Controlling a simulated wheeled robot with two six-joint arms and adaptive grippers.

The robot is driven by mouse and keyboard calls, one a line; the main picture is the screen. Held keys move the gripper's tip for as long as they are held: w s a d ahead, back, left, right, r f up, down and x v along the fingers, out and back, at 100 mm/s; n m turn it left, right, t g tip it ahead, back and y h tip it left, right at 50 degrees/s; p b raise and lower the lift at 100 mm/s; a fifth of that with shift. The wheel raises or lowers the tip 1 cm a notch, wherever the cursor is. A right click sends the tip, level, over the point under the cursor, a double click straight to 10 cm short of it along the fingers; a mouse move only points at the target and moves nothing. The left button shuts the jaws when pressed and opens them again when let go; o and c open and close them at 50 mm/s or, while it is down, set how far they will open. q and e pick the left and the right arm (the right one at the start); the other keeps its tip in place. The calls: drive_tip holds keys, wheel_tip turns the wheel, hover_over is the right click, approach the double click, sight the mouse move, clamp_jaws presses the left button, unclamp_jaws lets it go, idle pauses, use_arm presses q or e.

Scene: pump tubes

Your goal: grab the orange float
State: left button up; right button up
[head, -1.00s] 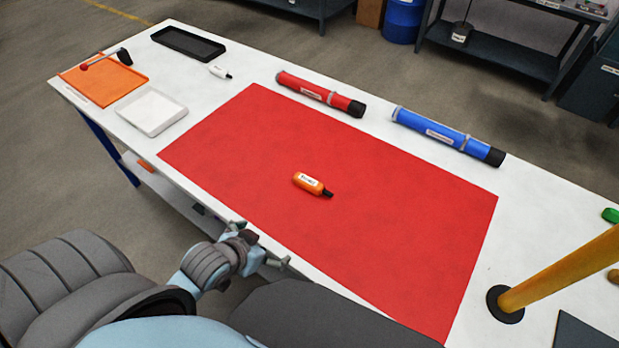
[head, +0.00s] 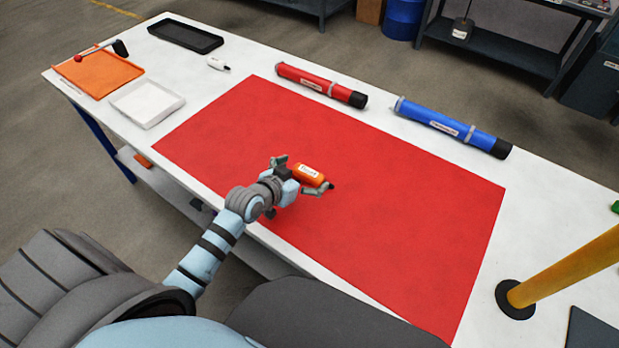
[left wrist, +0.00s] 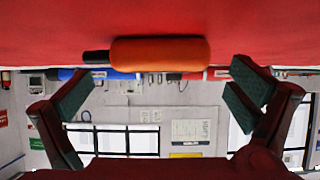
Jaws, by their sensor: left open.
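The orange float (head: 308,174) lies on the red mat (head: 400,220), with a white label and a black tip at its right end. My left gripper (head: 300,177) is at the float, its fingers on either side of it in the head view. In the left wrist view the orange float (left wrist: 160,54) lies crosswise ahead, between the spread fingers of the left gripper (left wrist: 160,95). The fingers are open and stand apart from the float there. My right gripper is not in view.
A red tube (head: 318,84) and a blue tube (head: 450,126) lie behind the mat. An orange tray (head: 100,82), white tray (head: 147,102), black tray (head: 186,35) and white bottle (head: 217,64) are at the left. A yellow post (head: 570,264) stands at the right.

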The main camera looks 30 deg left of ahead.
use_arm(q)
drive_tip(key=shift+w+d+f, duration=0.15)
drive_tip(key=shift+w+f, duration=0.25)
drive_tip(key=shift+w, duration=0.15)
drive_tip(key=shift+s, duration=0.1)
drive_tip(key=c, duration=1.2)
drive_tip(key=shift+r, duration=0.1)
